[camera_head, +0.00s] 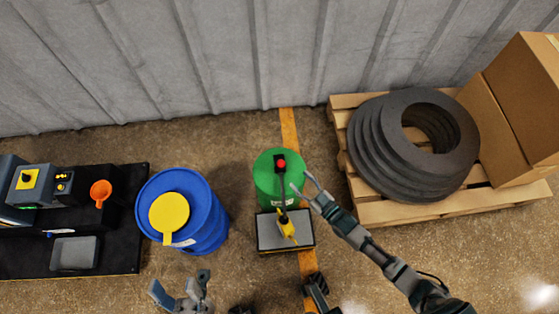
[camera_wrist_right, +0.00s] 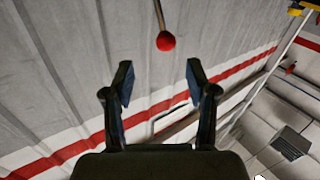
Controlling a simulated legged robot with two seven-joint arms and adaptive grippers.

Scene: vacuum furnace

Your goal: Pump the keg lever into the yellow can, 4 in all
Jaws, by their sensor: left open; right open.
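The green keg (camera_head: 265,185) stands near the middle of the head view. Its lever ends in a red knob (camera_head: 281,163), which also shows in the right wrist view (camera_wrist_right: 166,41). The small yellow can (camera_head: 287,228) stands on a grey-topped box (camera_head: 267,234) in front of the keg. My right gripper (camera_head: 301,182) is open and empty just right of the keg. In the wrist view, the knob lies beyond the fingertips (camera_wrist_right: 160,82), roughly in line with the gap, not between them. My left gripper (camera_head: 179,287) is open and empty at the bottom, in front of the blue drum.
A black bench (camera_head: 115,250) with an orange funnel (camera_head: 101,191) is at far left. A pallet (camera_head: 400,211) with black rings (camera_head: 374,150) and a cardboard box (camera_head: 510,110) is at right. A corrugated wall runs behind.

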